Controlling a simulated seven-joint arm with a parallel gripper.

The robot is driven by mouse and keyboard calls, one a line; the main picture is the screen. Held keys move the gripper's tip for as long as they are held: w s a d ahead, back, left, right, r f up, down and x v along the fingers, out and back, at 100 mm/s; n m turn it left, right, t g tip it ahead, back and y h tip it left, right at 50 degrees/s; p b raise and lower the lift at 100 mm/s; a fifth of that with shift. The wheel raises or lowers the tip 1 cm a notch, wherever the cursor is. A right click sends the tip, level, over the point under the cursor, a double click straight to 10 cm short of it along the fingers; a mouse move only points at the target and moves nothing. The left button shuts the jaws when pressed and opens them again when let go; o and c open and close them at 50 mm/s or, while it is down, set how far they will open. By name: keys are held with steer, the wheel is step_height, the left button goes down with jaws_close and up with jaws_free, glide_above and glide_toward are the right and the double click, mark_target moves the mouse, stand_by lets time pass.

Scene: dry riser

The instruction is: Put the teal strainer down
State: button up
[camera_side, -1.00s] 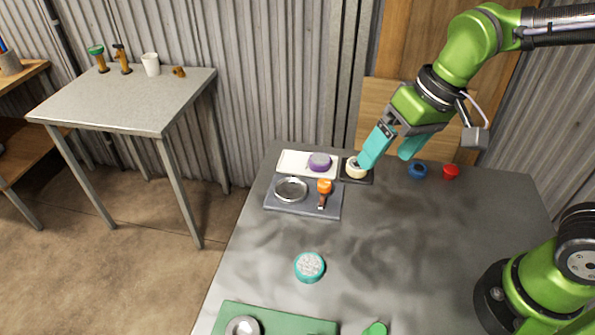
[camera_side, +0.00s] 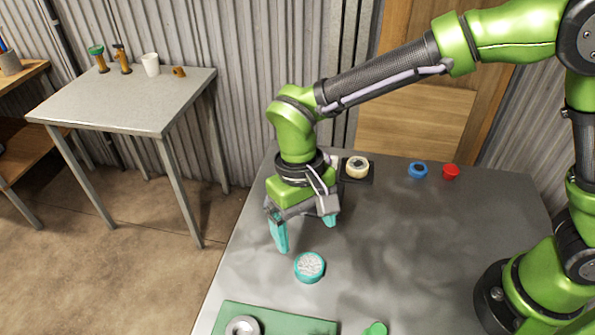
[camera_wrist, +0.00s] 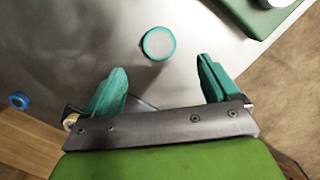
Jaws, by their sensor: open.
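The teal strainer (camera_side: 310,267) is a round teal ring with a pale mesh top. It rests on the grey table in the side view, and it also shows in the wrist view (camera_wrist: 158,43), ahead of the fingers. My gripper (camera_side: 305,234) is open and empty, with two teal fingers pointing down. It hangs above the table, just behind the strainer in the side view. In the wrist view my gripper (camera_wrist: 160,88) has its fingers wide apart, with the strainer beyond the tips and not between them.
A green board (camera_side: 285,322) with a metal ring lies at the front edge. A cream round piece (camera_side: 357,166) on a dark mat, a blue ring (camera_side: 418,170) and a red piece (camera_side: 451,171) stand at the back. A green piece (camera_side: 375,328) is at the front. The table's middle is clear.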

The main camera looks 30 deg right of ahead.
mark_target(309, 264)
steer(key=f, duration=0.6)
steer(key=s+f, duration=0.1)
steer(key=f, duration=0.3)
steer(key=shift+s, duration=0.1)
steer(key=shift+r, duration=0.1)
steer(key=c, duration=1.3)
